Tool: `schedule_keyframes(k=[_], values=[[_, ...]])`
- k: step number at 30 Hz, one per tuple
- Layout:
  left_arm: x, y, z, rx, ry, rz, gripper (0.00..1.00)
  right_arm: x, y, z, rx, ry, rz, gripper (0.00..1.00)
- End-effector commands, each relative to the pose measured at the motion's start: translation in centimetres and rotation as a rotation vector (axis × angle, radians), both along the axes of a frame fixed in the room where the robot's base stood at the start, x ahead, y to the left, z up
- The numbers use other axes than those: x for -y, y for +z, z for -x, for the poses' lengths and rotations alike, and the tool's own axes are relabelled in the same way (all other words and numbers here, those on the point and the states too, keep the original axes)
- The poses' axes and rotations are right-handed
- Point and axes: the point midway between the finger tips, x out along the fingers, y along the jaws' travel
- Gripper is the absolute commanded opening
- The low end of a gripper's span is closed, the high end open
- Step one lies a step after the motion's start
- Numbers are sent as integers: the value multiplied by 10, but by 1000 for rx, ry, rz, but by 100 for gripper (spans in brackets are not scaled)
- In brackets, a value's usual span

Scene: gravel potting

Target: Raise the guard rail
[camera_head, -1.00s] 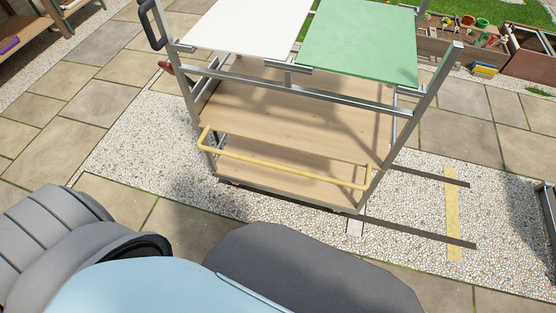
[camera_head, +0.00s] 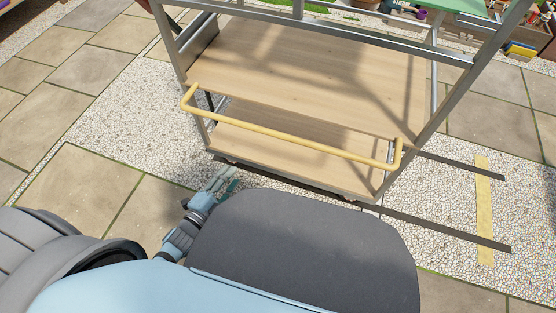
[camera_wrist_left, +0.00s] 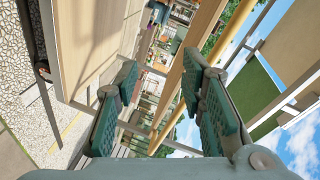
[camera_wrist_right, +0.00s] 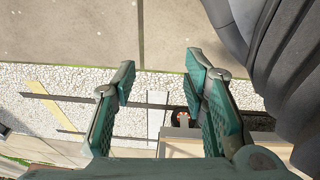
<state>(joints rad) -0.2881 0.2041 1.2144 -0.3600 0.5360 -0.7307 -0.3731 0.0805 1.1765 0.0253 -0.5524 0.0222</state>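The guard rail (camera_head: 290,136) is a yellow bar with bent ends along the near side of a wheeled bench, low in front of its wooden shelf. My left gripper (camera_head: 224,180) is below and in front of the rail, near the lower shelf's edge, apart from the rail. In the left wrist view my left gripper (camera_wrist_left: 160,64) has its teal fingers spread, with nothing between them; the yellow rail (camera_wrist_left: 228,38) shows beyond the fingers. My right gripper (camera_wrist_right: 160,62) is out of the head view. Its wrist view shows it open and empty above the ground.
The bench has wooden shelves (camera_head: 300,75), a lower board (camera_head: 290,158) and metal posts (camera_head: 455,90). Dark strips (camera_head: 445,228) and a yellow strip (camera_head: 484,205) lie on gravel to the right. Paving (camera_head: 100,190) lies open at the left.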

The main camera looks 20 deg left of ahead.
Motion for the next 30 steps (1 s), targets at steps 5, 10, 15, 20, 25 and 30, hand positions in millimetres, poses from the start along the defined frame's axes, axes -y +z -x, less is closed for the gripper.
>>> schedule_keyframes(k=[5, 10, 15, 20, 25, 30], values=[[38, 27, -14, 398, -209, -248, 36, -5, -48, -27, 43, -2, -11, 40], [53, 49, -24, 486, -247, -303, 36, -6, -40, -34, 51, -1, -13, 40], [71, 58, -61, 485, -244, -299, 36, -7, -31, -37, 46, 7, -12, 40], [91, 66, -102, 482, -243, -298, 36, -9, -23, -41, 39, 16, -9, 40], [105, 70, -129, 478, -243, -297, 36, -10, -14, -43, 32, 23, -7, 40], [110, 73, -140, 476, -244, -298, 36, -10, -9, -43, 27, 27, -7, 40]])
